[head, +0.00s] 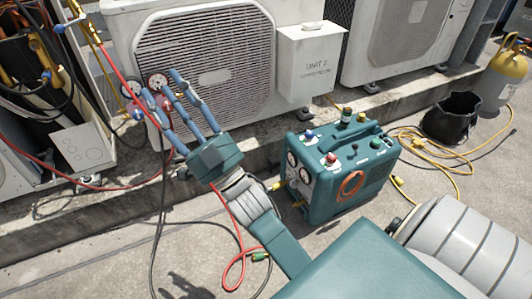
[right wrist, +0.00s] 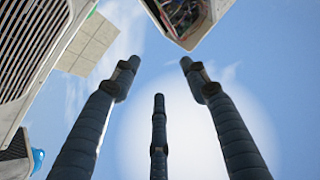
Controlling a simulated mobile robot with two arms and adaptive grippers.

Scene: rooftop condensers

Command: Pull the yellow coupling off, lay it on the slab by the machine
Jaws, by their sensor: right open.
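The machine is a teal portable unit (head: 345,190) with gauges and coloured knobs, standing on the grey concrete slab (head: 325,260). A small yellow fitting, which looks like the yellow coupling (head: 278,186), shows at the machine's left side, close to my right forearm; I cannot tell how it is joined. My right gripper (head: 176,92) is open, pointing up in front of the large condenser, left of and above the machine. In the right wrist view its three fingers (right wrist: 160,95) are spread with only sky between them. My left gripper is not in view.
A large condenser (head: 205,60) stands behind, with two gauges (head: 148,92) and a red hose (head: 225,200) near my right arm. Bare slab shows at lower left.

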